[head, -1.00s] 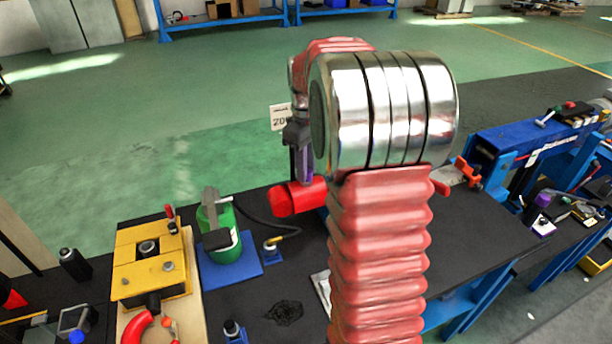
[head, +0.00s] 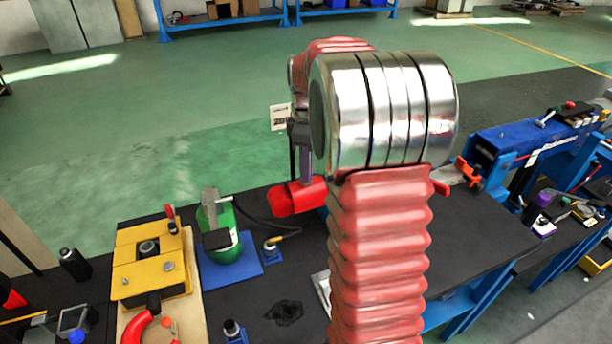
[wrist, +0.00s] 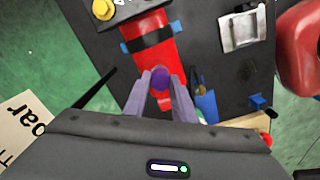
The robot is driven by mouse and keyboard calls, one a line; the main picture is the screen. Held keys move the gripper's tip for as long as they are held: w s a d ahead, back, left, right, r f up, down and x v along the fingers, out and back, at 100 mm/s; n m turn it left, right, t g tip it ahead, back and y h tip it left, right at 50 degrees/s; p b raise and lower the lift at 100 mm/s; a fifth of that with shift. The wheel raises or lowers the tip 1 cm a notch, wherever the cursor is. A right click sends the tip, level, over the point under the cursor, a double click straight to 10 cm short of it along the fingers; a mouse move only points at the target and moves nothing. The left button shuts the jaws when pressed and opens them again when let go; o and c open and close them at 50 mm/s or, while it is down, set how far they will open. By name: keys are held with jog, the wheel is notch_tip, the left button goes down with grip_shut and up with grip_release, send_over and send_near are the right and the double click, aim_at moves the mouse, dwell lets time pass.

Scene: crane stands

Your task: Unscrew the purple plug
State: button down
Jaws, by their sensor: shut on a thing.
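The purple plug (wrist: 160,77) shows in the wrist view as a small round purple end at the near end of a red cylinder (wrist: 150,42). My gripper (wrist: 161,86) has its two grey-purple fingers on either side of the plug and is shut on it. In the head view my gripper (head: 305,172) points down just above the red cylinder (head: 299,197). The plug cannot be made out in the head view. The wrist view does not show whether the plug's thread is still seated in the cylinder.
A green bottle jack (head: 220,240) on a blue plate and a yellow block fixture (head: 150,262) stand left on the black bench. A black hose (head: 262,217) runs near the red cylinder. My arm hides much of the bench's middle. Another bench with a blue beam (head: 530,140) is right.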

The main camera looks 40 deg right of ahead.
jog(key=shift+r+n, duration=0.1)
jog(key=shift+n, duration=1.6)
jog(key=shift+n, duration=2.6)
jog(key=shift+n, duration=2.6)
